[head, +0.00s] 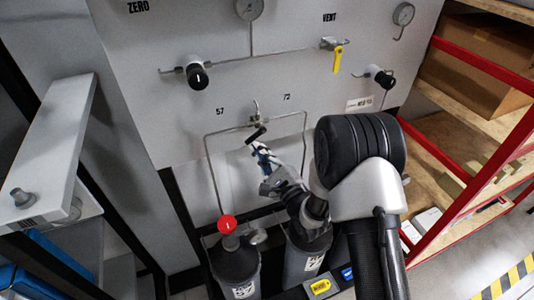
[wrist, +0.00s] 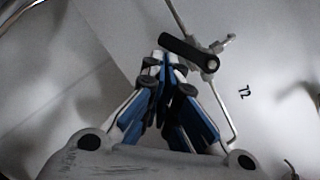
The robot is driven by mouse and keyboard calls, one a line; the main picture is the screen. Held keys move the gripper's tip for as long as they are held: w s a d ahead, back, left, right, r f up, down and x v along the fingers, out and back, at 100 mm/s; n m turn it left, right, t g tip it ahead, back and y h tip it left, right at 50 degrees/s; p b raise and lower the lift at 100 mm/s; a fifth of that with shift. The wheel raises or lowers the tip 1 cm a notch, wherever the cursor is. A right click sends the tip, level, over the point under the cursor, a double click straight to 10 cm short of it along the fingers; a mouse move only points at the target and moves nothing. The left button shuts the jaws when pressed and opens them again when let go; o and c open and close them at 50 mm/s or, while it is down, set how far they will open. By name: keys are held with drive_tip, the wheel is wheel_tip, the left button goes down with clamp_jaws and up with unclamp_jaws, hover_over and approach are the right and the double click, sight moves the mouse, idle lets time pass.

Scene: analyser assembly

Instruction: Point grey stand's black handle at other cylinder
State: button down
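The stand's black handle (head: 256,135) sits on the valve between the labels 57 and 72. In the head view it slants, with its lower end toward the left, the 57 side. In the wrist view the black handle (wrist: 188,52) runs from its pivot up to the left. My gripper (head: 262,152) is just below the handle. In the wrist view its fingertips (wrist: 166,60) come together close to the handle's free end, with nothing seen between them; contact cannot be told. The left cylinder (head: 236,266) has a red knob; the right cylinder (head: 302,264) is partly hidden by my arm.
Thin tubes run from the valve down both sides. Above are a black knob (head: 197,76), a yellow handle (head: 338,58) and gauges. A red-framed shelf (head: 478,160) stands at the right, a white-topped bench (head: 48,150) at the left. The panel around the valve is mostly clear.

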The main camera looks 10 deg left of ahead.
drive_tip(key=shift+s+a+r+b, duration=0.3)
drive_tip(key=shift+s+a+b, duration=0.05)
drive_tip(key=shift+a+b, duration=0.1)
drive_tip(key=shift+s+a+r+b, duration=0.3)
drive_tip(key=shift+a, duration=0.15)
drive_tip(key=shift+a+r, duration=0.1)
drive_tip(key=shift+r, duration=0.05)
idle(0.4)
drive_tip(key=s+d+f+b, duration=0.3)
drive_tip(key=s+d+f, duration=0.3)
drive_tip(key=s, duration=0.1)
drive_tip(key=shift+s+f, duration=0.2)
drive_tip(key=shift+s, duration=0.1)
